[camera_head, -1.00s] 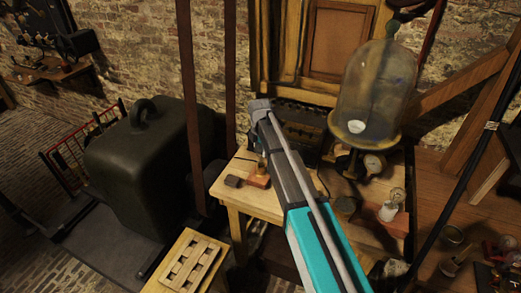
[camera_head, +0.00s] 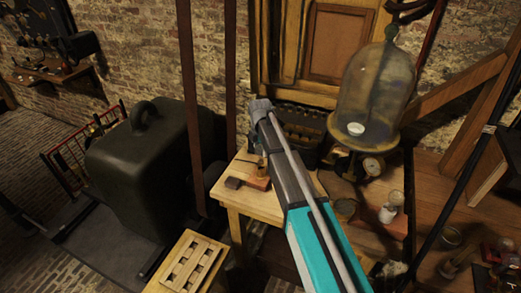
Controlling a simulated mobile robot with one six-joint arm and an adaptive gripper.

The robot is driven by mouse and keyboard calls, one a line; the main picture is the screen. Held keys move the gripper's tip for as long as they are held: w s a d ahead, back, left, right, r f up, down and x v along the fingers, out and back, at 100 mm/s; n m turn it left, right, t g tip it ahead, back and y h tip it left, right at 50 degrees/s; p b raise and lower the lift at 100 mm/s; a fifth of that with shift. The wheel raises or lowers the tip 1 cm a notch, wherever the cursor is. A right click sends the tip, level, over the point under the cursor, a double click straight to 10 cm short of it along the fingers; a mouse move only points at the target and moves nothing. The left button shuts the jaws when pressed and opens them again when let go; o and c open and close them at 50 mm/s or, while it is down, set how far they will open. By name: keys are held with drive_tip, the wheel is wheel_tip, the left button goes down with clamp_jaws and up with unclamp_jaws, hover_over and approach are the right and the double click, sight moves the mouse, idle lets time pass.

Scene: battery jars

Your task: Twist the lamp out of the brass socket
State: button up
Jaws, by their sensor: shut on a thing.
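A small brass socket (camera_head: 261,168) stands on a reddish base block (camera_head: 257,183) on the pale wooden table. My gripper (camera_head: 254,144) points down just above it. It is small, dark and mostly hidden by my own grey and teal arm. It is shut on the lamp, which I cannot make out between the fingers. I cannot tell whether the lamp still touches the socket. A clear glass bulb (camera_head: 396,198) with a white holder (camera_head: 388,213) stands on another reddish base at the right.
A dark block (camera_head: 233,183) lies left of the socket base. A bell jar (camera_head: 374,92) stands behind right, with a gauge (camera_head: 371,167) below. A dark rack (camera_head: 298,130) is behind my arm. A wooden crate (camera_head: 190,265) is at the front. Two straps hang at the left.

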drive_tip(key=shift+r+p, duration=2.1)
drive_tip(key=shift+r, duration=0.2)
